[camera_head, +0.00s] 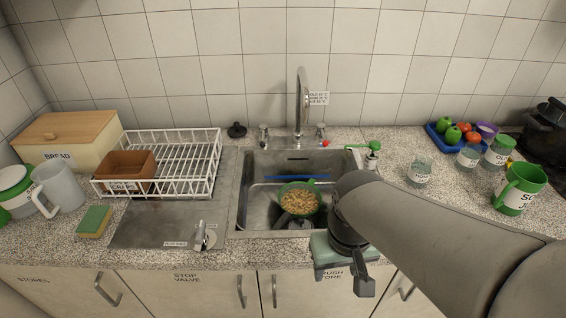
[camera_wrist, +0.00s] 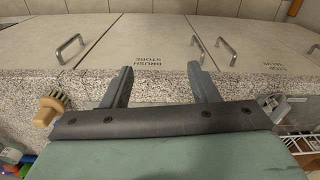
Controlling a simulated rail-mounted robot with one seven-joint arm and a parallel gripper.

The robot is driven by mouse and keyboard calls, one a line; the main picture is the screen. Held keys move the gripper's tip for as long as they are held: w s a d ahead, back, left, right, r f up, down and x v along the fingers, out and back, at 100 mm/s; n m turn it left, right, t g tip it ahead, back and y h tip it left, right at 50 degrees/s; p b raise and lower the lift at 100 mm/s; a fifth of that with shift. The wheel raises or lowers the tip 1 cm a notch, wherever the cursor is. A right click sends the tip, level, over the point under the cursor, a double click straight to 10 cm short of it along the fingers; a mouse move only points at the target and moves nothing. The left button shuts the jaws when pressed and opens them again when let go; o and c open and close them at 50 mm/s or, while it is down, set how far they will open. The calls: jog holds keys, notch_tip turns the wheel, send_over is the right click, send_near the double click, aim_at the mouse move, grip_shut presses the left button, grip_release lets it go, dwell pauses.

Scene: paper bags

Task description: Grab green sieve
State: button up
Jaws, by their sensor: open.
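The green sieve (camera_head: 300,203) sits in the sink in the head view, with a green rim and tan grain-like contents. Its handle cannot be made out clearly. My gripper (camera_head: 341,280) is in front of the sink, by the counter's front edge, below and right of the sieve in the picture. The sieve is apart from it. In the wrist view my gripper (camera_wrist: 160,70) has its two fingers spread with nothing between them. They face the cabinet fronts, and the sieve does not show there.
The sink (camera_head: 252,185) has a faucet (camera_head: 301,98) behind it and a blue rod (camera_head: 292,178) across it. My arm covers the counter at right front.

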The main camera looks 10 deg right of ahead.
jog(key=n+b, duration=0.8)
jog(key=n, duration=2)
send_over(280, 223)
notch_tip(280, 223, down, 10)
jog(key=shift+g, duration=0.3)
jog(key=f, duration=1.1)
jog(key=shift+w+d, duration=0.1)
jog(key=shift+d, duration=0.15)
jog(key=shift+a+f, duration=0.2)
jog(key=shift+f, duration=2.55)
grip_shut()
